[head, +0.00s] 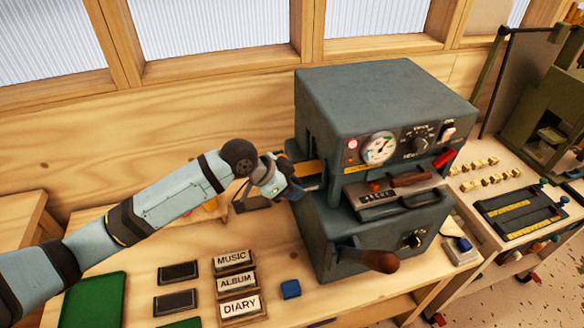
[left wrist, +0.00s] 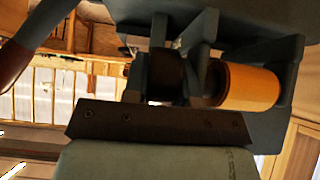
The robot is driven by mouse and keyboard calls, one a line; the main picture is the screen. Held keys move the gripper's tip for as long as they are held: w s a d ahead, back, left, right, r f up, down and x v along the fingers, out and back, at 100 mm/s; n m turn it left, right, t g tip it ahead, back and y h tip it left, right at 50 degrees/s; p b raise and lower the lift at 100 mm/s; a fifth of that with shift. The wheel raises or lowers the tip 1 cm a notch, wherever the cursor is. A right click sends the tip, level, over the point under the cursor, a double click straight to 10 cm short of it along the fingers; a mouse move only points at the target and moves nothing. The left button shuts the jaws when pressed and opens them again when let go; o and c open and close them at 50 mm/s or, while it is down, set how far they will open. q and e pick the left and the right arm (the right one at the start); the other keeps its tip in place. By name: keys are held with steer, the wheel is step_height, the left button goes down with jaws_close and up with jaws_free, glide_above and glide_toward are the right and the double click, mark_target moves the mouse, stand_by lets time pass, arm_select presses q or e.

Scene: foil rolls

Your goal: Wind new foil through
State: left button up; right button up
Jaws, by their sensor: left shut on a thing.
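The grey foil machine (head: 385,95) stands on the wooden bench in the head view, with a dial and handles on its front. In the left wrist view, the gripper (left wrist: 185,80) is shut on a dark round part (left wrist: 168,76). A gold foil roll (left wrist: 250,87) lies right beside it. Whether the dark part and the roll are joined cannot be told. My right gripper is not in view.
Label blocks (head: 235,281), dark plates (head: 178,272), a blue block (head: 290,289) and a green mat (head: 94,302) lie on the bench. A lever with a brown knob (head: 381,261) sticks out at the machine's front. A tray (head: 522,212) is at right.

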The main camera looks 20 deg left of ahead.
arm_select(q)
steer(key=g+y+p, duration=0.1)
steer(key=g+y, duration=0.1)
steer(key=y, duration=0.1)
steer(key=shift+w+y, duration=0.1)
steer(key=shift+y, duration=0.3)
steer(key=g+y, duration=0.1)
steer(key=y, duration=0.1)
steer(key=g+y, duration=0.2)
steer(key=shift+f+y, duration=0.2)
steer(key=shift+y, duration=0.1)
steer(key=shift+g, duration=0.4)
steer(key=o, duration=0.9)
steer(key=r, duration=0.4)
steer(key=d+r, duration=0.1)
steer(key=r, duration=0.4)
steer(key=w+d+r, duration=0.1)
steer(key=r, duration=0.3)
steer(key=shift+w+r, duration=0.1)
steer(key=shift+r, duration=0.15)
